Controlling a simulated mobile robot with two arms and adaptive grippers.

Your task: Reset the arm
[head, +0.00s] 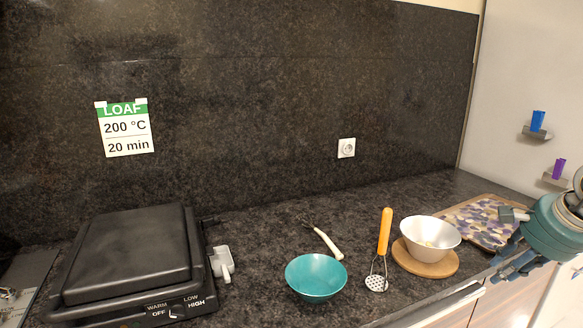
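My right gripper (497,268) comes in at the right edge, over the counter's front edge. Its teal body (553,228) and dark blue fingers show. The fingers look spread apart with nothing between them. It hangs near the patterned board (482,222), to the right of the white bowl (430,233), and I see no contact with either. My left arm and gripper are not in view.
The white bowl stands on a round wooden board (425,264). Left of it are a masher (384,240), a teal bowl (316,277) and a white-handled tool (328,243). A black grill (130,257) stands at left. The counter behind the teal bowl is mostly clear.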

